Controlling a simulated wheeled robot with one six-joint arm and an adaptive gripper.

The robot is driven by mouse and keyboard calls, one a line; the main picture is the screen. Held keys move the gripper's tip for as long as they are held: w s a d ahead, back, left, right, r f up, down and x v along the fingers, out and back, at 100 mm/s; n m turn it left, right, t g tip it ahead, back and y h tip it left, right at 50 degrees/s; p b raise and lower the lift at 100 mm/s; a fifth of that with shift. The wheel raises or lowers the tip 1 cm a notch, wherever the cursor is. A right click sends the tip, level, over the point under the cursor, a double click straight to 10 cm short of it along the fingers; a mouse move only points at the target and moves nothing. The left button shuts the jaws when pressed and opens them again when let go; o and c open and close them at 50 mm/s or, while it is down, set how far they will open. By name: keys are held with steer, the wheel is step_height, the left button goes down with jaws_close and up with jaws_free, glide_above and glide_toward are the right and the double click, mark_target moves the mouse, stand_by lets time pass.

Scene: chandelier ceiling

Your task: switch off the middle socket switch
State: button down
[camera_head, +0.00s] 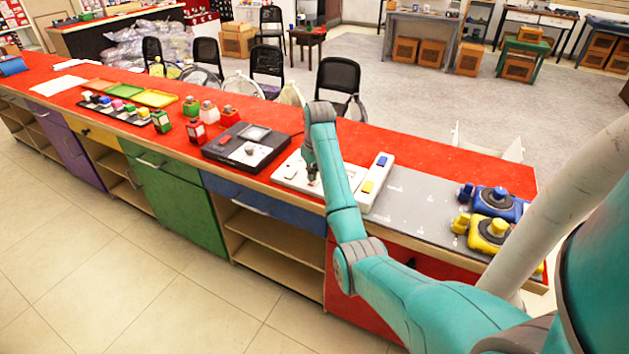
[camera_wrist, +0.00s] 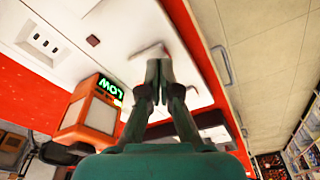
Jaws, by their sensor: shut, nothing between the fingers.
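A white socket panel (camera_head: 345,178) lies on the red counter, partly behind my arm. In the wrist view the panel (camera_wrist: 120,25) fills the upper middle, with a socket with dark slots (camera_wrist: 43,42) at left. My gripper (camera_head: 312,174) is over the panel. In the wrist view my gripper (camera_wrist: 158,62) is shut and empty, its tips close to a white rocker switch (camera_wrist: 147,52) with a reddish edge. I cannot tell whether they touch, or which switch of the row this is. The fingers hide part of it.
An orange device (camera_wrist: 98,115) with a green LOW display is left of my fingers. A black panel (camera_head: 246,146) lies left of the socket panel. A white strip with blue and yellow buttons (camera_head: 374,182) lies right. Yellow (camera_head: 489,232) and blue (camera_head: 500,202) devices stand farther right.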

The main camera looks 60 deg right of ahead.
steer(key=shift+f, duration=0.6)
stand_by(0.3)
steer(key=shift+s, duration=0.1)
stand_by(0.4)
